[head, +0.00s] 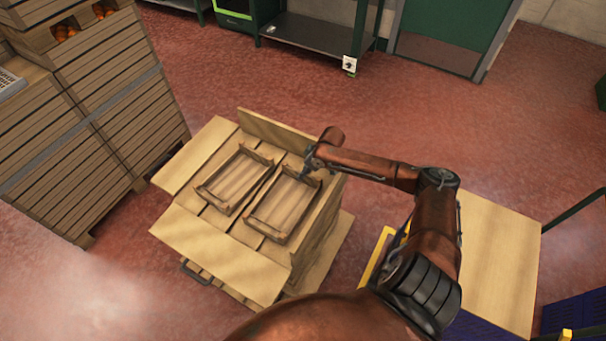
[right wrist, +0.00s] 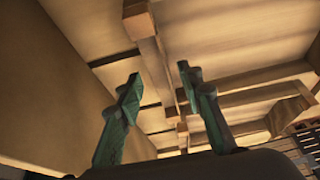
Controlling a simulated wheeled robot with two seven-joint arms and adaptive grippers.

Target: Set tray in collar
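Two shallow wooden trays lie side by side on the slatted top of a pale box with flaps spread outward (head: 235,263), which may be the collar. The left tray (head: 237,179) and the right tray (head: 283,207) look empty. My right gripper (head: 310,166) is at the far right corner of the right tray. In the right wrist view, its two green fingers (right wrist: 158,82) stand apart. A wooden rail of a tray (right wrist: 152,62) runs between or just beyond them; contact cannot be told. My left gripper is not in view.
A tall stack of wooden crates (head: 105,125) stands at the left, with oranges (head: 65,30) in upper ones. A pale table top (head: 498,255) is at the right. A dark bench (head: 315,35) stands at the back. Red floor is clear behind the box.

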